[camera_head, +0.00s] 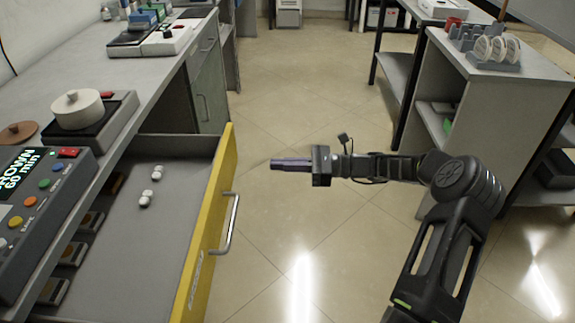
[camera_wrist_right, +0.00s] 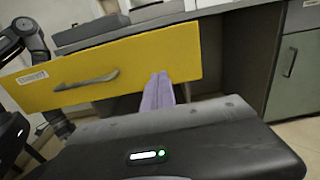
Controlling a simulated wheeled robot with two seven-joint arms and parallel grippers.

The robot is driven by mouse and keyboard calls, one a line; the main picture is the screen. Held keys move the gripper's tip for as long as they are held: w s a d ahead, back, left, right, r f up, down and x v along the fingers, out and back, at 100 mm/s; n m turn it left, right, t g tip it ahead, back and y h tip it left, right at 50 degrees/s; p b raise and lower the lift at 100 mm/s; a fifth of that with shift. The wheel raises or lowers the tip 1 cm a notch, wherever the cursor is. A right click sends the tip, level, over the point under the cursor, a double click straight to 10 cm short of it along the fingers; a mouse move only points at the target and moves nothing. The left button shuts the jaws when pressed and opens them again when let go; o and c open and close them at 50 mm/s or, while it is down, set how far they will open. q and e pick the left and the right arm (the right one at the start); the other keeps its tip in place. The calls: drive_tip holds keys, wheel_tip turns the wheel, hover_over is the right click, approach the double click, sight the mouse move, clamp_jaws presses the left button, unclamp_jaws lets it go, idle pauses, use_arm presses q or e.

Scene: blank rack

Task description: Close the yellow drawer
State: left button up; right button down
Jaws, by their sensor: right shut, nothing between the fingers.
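The yellow drawer (camera_head: 206,225) stands pulled out from under the left counter, with white capsule-like pieces (camera_head: 150,185) lying on its grey floor. Its metal handle (camera_head: 231,226) is on the outer face. My right gripper (camera_head: 274,162) is shut and empty, to the right of the drawer front and near its far end, pointing left. In the right wrist view, the purple fingers (camera_wrist_right: 158,92) are together in front of the yellow front (camera_wrist_right: 120,65), right of the handle (camera_wrist_right: 87,80). I cannot tell whether they touch it. My left gripper is not in the head view.
The left counter (camera_head: 140,75) holds a device with a white lidded pot (camera_head: 78,108) and a control box with coloured buttons (camera_head: 42,200). A grey shelf unit (camera_head: 500,110) stands on the right. The tiled floor (camera_head: 300,80) between them is clear.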

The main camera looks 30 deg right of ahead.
sight(230, 163)
drive_tip(key=b+x, duration=0.1)
drive_tip(key=x, duration=0.9)
drive_tip(key=shift+b, duration=0.3)
drive_tip(key=shift+a, duration=0.1)
drive_tip(key=shift+w+a, duration=0.3)
drive_tip(key=shift+a, duration=0.05)
drive_tip(key=p+x, duration=0.1)
drive_tip(key=x, duration=0.9)
drive_tip(key=shift+s+a, duration=0.1)
drive_tip(key=b+x, duration=0.1)
drive_tip(key=x, duration=1.5)
drive_tip(key=shift+b, duration=0.3)
drive_tip(key=shift+w+a+r, duration=0.15)
drive_tip(key=shift+w+a, duration=0.05)
drive_tip(key=shift+w, duration=0.05)
drive_tip(key=shift+a+r, duration=0.1)
